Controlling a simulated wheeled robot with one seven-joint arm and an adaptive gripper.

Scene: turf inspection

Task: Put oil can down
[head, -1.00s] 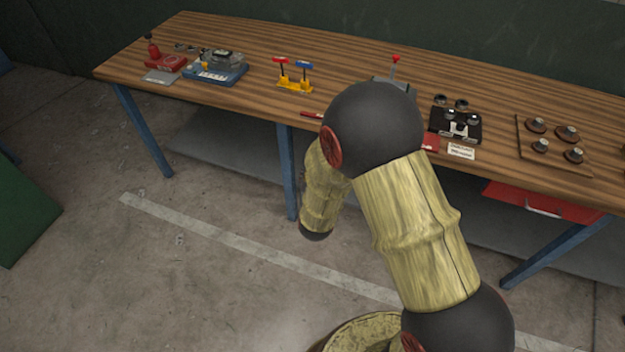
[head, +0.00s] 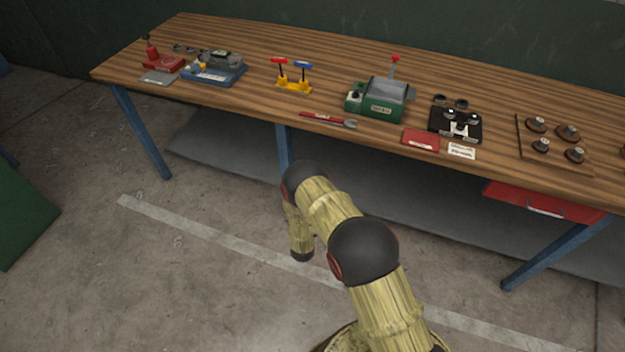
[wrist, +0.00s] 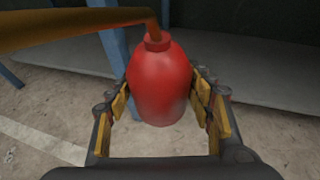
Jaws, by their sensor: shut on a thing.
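The oil can (wrist: 158,85) is red with a rounded body and a long brown-orange spout reaching to the upper left in the wrist view. My gripper (wrist: 164,100) is shut on it, with yellow-padded fingers on both sides of its body. The can looks roughly upright and is held over the floor in front of the bench. In the head view neither the can nor my gripper shows; my arm bends down in front of the bench.
The wooden workbench (head: 240,103) has blue legs and a lower shelf. On it are a green machine (head: 378,105), a wrench (head: 327,120), a red booklet (head: 421,139), a black tray (head: 455,124) and a yellow stand (head: 293,85). Bare wood lies between the yellow stand and the blue device (head: 216,72).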

